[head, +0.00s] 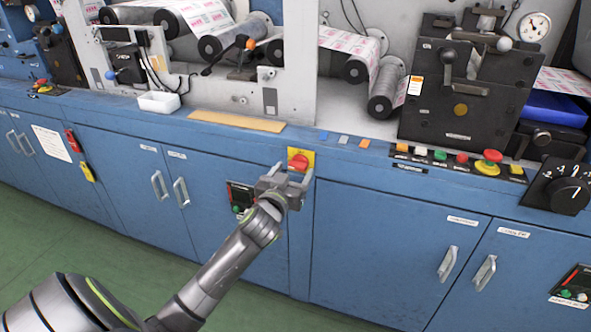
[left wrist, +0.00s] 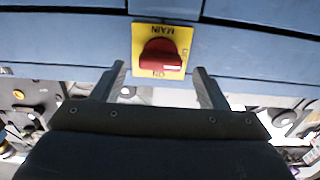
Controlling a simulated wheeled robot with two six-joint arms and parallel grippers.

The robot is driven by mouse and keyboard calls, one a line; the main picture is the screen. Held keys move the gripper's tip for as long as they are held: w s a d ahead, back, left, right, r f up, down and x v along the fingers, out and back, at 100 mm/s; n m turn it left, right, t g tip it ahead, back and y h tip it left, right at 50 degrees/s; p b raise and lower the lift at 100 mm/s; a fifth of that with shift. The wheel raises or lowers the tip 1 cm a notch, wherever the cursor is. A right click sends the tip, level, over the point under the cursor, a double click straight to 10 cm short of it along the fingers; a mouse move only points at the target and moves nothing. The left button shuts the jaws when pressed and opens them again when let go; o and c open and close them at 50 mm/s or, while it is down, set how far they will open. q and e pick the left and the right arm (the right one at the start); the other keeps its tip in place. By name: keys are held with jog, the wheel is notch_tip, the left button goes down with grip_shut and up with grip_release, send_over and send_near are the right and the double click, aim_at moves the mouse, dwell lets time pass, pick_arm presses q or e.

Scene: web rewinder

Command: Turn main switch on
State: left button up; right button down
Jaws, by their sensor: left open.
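The main switch is a red rotary knob (head: 299,161) on a yellow plate (head: 309,154) at the top of the blue cabinet front. In the left wrist view the knob (left wrist: 160,54) shows upside down, with the label MAIN on its plate. Its grip bar lies across the plate, with a white mark at the right end in that view. My left gripper (head: 289,177) is open and empty just in front of the switch. Its two fingers (left wrist: 158,82) stand apart, one on each side of the knob. My right gripper is not in view.
Blue cabinet doors with handles (head: 449,263) run along the front. A small control panel (head: 241,197) sits just left of my gripper. Push buttons, a red emergency stop (head: 492,156) and a black dial (head: 569,195) are to the right. Green floor (head: 40,225) is free at left.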

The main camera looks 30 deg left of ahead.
aim_at(298, 165)
pick_arm(q)
jog(key=shift+x, duration=1.1)
jog(key=shift+w, duration=0.1)
jog(key=c, duration=0.8)
jog(key=shift+c, duration=0.9)
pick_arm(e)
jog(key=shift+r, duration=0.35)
